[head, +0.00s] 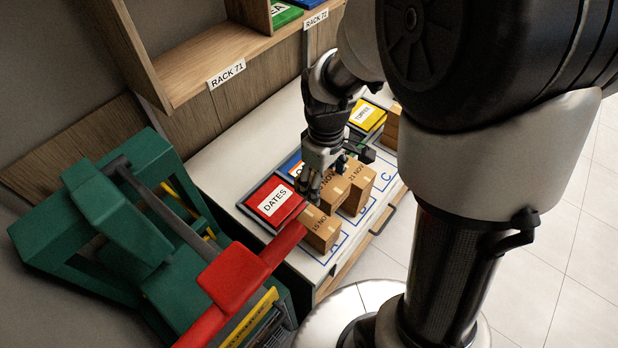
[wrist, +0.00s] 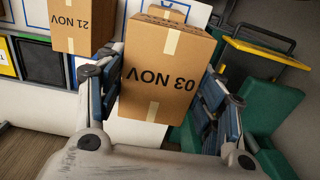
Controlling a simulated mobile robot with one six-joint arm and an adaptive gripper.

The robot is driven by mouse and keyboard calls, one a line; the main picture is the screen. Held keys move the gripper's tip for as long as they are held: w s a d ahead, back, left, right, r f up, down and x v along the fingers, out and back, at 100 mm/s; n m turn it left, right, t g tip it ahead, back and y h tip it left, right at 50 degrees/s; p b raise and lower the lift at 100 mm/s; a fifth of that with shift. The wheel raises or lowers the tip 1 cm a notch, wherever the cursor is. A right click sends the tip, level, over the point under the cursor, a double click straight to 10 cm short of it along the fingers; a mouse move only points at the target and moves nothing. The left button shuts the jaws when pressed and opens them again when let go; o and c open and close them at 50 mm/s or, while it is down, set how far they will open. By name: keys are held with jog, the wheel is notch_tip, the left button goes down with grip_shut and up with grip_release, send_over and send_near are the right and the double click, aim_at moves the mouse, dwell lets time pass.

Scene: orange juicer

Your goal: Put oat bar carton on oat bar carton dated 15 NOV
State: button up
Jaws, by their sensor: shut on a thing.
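My gripper (head: 328,176) is shut on a brown oat bar carton marked 03 NOV (wrist: 160,72). One finger lies on each side of it in the wrist view. In the head view the held carton (head: 337,195) is partly covered by the fingers, and I cannot tell how far above the counter it is. The carton dated 15 NOV (head: 321,236) stands at the counter's front, just left of and nearer than the held carton. A carton marked 21 NOV (head: 359,188) stands to the right; it also shows in the wrist view (wrist: 80,27).
A red DATES box (head: 272,202) and a yellow box (head: 366,115) stand in a row behind the cartons on the white counter (head: 237,150). A green machine with a red arm (head: 235,280) reaches close to the 15 NOV carton. A wooden rack (head: 205,62) is above.

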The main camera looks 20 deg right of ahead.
jog(key=f+b, duration=0.1)
jog(key=f, duration=1.2)
jog(key=shift+s+a+f+b, duration=0.1)
jog(key=shift+a+b, duration=0.1)
jog(key=shift+b, duration=0.2)
jog(key=shift+f, duration=0.15)
jog(key=o, duration=1.2)
jog(key=shift+c, duration=0.2)
notch_tip(320, 180, up, 12)
jog(key=shift+r+p, duration=0.15)
jog(key=shift+p, duration=0.8)
